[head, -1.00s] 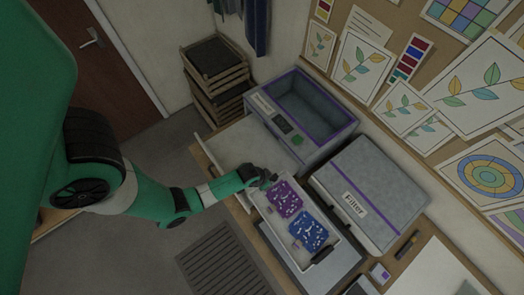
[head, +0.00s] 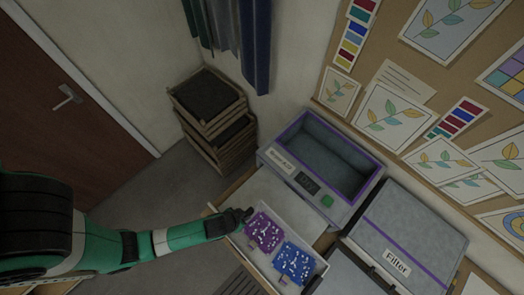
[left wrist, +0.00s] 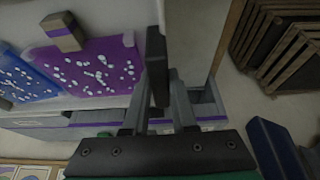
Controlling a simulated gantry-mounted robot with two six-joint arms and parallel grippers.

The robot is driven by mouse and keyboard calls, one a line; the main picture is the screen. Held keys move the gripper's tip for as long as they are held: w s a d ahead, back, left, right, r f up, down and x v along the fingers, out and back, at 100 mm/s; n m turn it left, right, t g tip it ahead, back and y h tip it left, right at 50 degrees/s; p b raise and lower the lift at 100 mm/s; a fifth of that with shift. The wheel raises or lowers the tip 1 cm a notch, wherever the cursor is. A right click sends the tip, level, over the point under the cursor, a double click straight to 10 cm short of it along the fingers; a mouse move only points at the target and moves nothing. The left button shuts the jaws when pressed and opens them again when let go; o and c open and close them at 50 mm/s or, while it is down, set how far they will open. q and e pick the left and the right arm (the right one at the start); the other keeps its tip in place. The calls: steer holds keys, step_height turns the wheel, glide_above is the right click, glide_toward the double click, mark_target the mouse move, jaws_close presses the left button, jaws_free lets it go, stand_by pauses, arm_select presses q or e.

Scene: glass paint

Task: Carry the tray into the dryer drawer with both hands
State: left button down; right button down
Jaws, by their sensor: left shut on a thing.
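The white tray (head: 310,254) carries a purple glass panel (head: 264,231) and a blue glass panel (head: 293,262), both with pale specks. These panels also show in the left wrist view, purple (left wrist: 88,68) and blue (left wrist: 28,75). My left gripper (head: 243,215) is shut on the tray's far-left end; its fingers (left wrist: 158,65) show beside the purple panel. The grey dryer (head: 322,160) has a purple rim, and its pale drawer (head: 268,190) is pulled out to the left. The tray is just in front of the drawer; its height above it is unclear.
A grey box labelled Filter (head: 405,235) stands right of the dryer. Stacked wooden crates (head: 213,115) stand on the floor at the back left. Dark cloths (head: 250,45) hang above them. A pinboard with leaf drawings (head: 385,115) covers the wall.

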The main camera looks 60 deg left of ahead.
arm_select(q)
steer(key=shift+w+d, duration=0.15)
steer(key=shift+d, duration=0.05)
steer(key=shift+w+a+f+b, duration=0.15)
steer(key=shift+a+f+b, duration=0.1)
steer(key=shift+a+b, duration=0.1)
steer(key=w+a+f+b, duration=0.1)
steer(key=a+f+b, duration=0.1)
steer(key=a, duration=0.1)
steer(key=w+a+f+b, duration=0.2)
steer(key=a+f+b, duration=0.1)
steer(key=a, duration=0.1)
steer(key=w+a+f+b, duration=0.1)
steer(key=a+f+b, duration=0.2)
steer(key=a, duration=0.1)
steer(key=shift+w+a+f, duration=0.1)
steer(key=shift+w+f, duration=0.1)
steer(key=shift+w, duration=0.05)
steer(key=shift+a, duration=0.2)
steer(key=shift+w+a+f+b, duration=0.1)
steer(key=shift+f+b, duration=0.2)
steer(key=shift+b, duration=0.05)
steer(key=shift+w+a+f+b, duration=0.15)
steer(key=shift+f+b, duration=0.2)
steer(key=shift+f, duration=0.5)
steer(key=shift+a+f+b, duration=0.1)
steer(key=shift+f+b, duration=0.25)
steer(key=shift+f, duration=0.6)
